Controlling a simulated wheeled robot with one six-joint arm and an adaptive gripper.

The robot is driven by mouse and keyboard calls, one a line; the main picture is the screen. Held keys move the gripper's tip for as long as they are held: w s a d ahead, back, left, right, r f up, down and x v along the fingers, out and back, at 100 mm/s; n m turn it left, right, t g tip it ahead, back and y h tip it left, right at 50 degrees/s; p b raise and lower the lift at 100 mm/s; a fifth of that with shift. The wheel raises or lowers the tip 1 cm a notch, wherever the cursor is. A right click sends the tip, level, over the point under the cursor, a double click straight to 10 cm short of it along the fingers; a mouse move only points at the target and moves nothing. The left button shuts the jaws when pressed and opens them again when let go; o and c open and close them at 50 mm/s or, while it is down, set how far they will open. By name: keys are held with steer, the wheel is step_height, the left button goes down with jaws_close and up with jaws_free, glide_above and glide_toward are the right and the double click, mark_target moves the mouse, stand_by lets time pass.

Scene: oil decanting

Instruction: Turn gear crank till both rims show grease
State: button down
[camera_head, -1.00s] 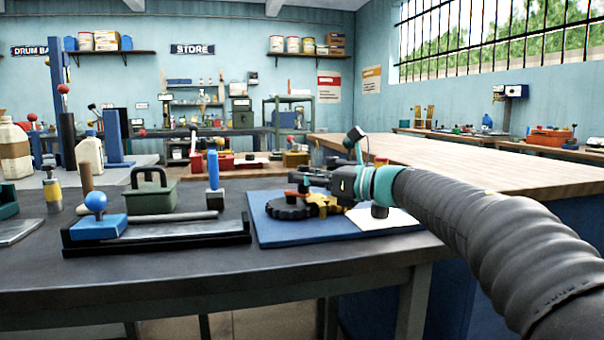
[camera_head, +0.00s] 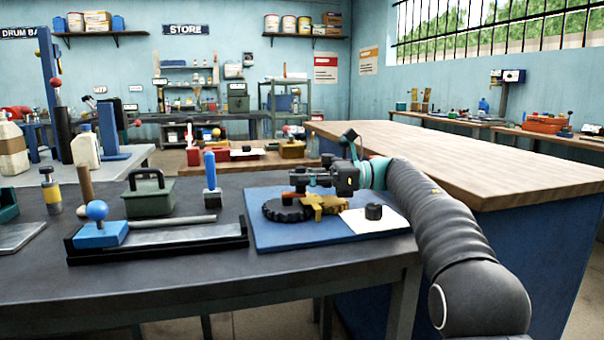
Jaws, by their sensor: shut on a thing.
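A blue board (camera_head: 290,240) on the dark bench bears a black toothed gear (camera_head: 285,211) and a brass-yellow gear part (camera_head: 326,204) beside it. The crank (camera_head: 299,177) stands over the black gear, with an orange-red part showing. My gripper (camera_head: 299,186) reaches in from the right above the gears and is shut on the crank; its fingers hide most of the crank. Whether grease is on either rim is too small to tell. A small black cylinder (camera_head: 374,211) stands on a white sheet (camera_head: 378,224) at the board's right.
Left of the board lie a black tray (camera_head: 160,248) with a blue-knobbed block (camera_head: 100,228), a green box (camera_head: 149,196) and a blue-handled tool (camera_head: 210,180). A wooden-topped counter (camera_head: 450,155) stands close behind and right of my arm.

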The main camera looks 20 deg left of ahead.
steer(key=shift+f, duration=0.1)
stand_by(0.3)
steer(key=c, duration=1)
jaws_free()
steer(key=shift+a, duration=0.1)
steer(key=shift+o, duration=0.2)
steer(key=shift+s+t+b, duration=0.1)
steer(key=shift+t+b, duration=0.2)
steer(key=shift+b, duration=0.1)
